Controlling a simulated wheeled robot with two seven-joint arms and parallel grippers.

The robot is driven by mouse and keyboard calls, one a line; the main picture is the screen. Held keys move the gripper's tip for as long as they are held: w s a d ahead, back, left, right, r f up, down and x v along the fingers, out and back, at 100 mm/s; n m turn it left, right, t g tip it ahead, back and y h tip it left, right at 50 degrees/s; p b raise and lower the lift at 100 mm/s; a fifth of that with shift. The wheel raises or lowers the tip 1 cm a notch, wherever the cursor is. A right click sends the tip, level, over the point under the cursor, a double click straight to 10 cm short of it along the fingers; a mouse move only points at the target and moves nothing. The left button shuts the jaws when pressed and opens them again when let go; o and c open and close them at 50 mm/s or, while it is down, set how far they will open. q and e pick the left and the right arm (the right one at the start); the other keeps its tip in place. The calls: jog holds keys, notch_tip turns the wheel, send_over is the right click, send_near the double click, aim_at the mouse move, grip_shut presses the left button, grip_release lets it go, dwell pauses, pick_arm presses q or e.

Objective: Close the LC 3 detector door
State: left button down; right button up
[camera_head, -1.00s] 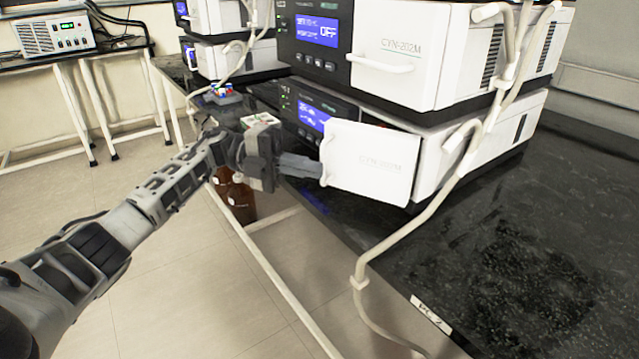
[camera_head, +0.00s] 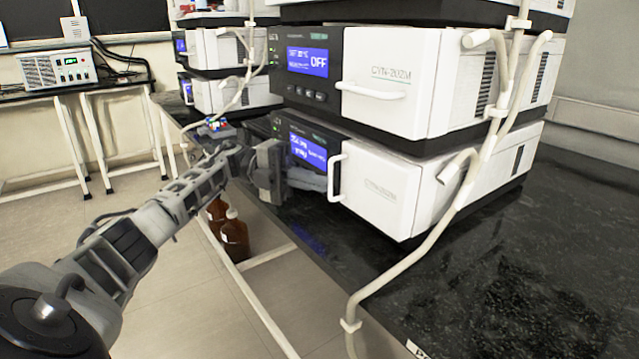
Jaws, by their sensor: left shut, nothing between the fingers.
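The lower white instrument (camera_head: 480,175) of the near stack has a white front door (camera_head: 380,192) with a vertical loop handle (camera_head: 337,178) on its left edge. The door lies close to in line with the instrument's front; I cannot tell whether a small gap is left. My left gripper (camera_head: 318,181) is shut and empty, with its fingertips at the handle side of the door, in front of the dark panel and blue display (camera_head: 308,152). Whether the fingertips touch the handle is unclear. My right gripper is out of view.
The upper instrument (camera_head: 390,85) sits directly above. Pale tubing (camera_head: 430,235) hangs in front of the stack's right side and over the bench edge. Brown bottles (camera_head: 233,238) stand below the bench. The black benchtop (camera_head: 490,265) is clear at right.

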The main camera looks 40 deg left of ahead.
pick_arm(q)
jog(key=shift+w+a+r+n+t, duration=0.15)
jog(key=shift+w+n+t, duration=0.35)
jog(key=shift+w+t, duration=0.4)
jog(key=shift+w, duration=0.1)
jog(key=s+a+m+g+b, duration=0.1)
jog(key=s+a+g, duration=0.1)
jog(key=a, duration=0.5)
jog(key=shift+s, duration=0.8)
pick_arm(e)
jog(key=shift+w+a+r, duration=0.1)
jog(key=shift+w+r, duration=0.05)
